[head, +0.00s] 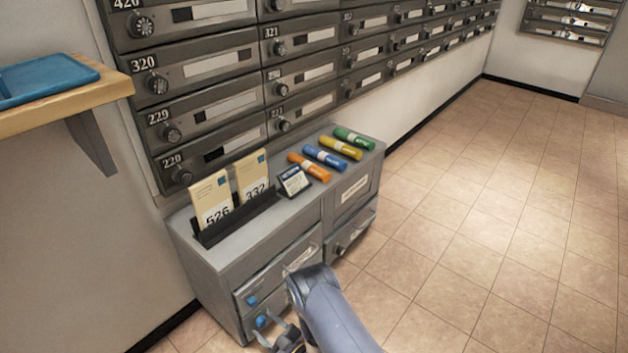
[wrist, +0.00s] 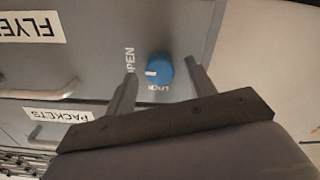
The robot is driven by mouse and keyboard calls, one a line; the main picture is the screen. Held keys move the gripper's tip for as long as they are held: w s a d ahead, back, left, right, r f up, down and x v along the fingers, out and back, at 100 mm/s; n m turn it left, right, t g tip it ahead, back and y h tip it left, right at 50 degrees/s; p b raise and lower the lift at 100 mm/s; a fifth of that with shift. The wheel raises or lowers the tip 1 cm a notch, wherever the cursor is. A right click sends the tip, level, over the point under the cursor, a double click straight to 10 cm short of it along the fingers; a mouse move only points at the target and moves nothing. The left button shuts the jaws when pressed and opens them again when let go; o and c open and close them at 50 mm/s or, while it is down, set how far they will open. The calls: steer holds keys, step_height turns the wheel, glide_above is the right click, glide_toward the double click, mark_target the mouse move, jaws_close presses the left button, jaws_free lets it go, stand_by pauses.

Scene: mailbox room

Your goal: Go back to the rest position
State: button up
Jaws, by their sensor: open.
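My gripper (head: 270,335) is at the bottom of the head view, low in front of the grey cabinet (head: 195,258), partly cut off by the frame's edge. In the wrist view my gripper (wrist: 160,72) is open, with nothing held. A blue round knob (wrist: 160,67) with a white mark shows between its two fingertips, on a grey front lettered OPEN and LOCK. I cannot tell whether the fingers touch the knob. In the head view, one blue knob (head: 251,300) is on the cabinet front and another (head: 262,321) is just below it, close to my gripper.
Envelopes (head: 211,200), a small card stand (head: 294,180) and several coloured tubes (head: 325,156) are on the cabinet top. Mailboxes (head: 207,104) line the wall. A wooden shelf (head: 60,112) with a blue tray (head: 50,75) juts out at left. The tiled floor (head: 500,200) at right is clear.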

steer(key=n, duration=0.4)
steer(key=shift+n, duration=1.5)
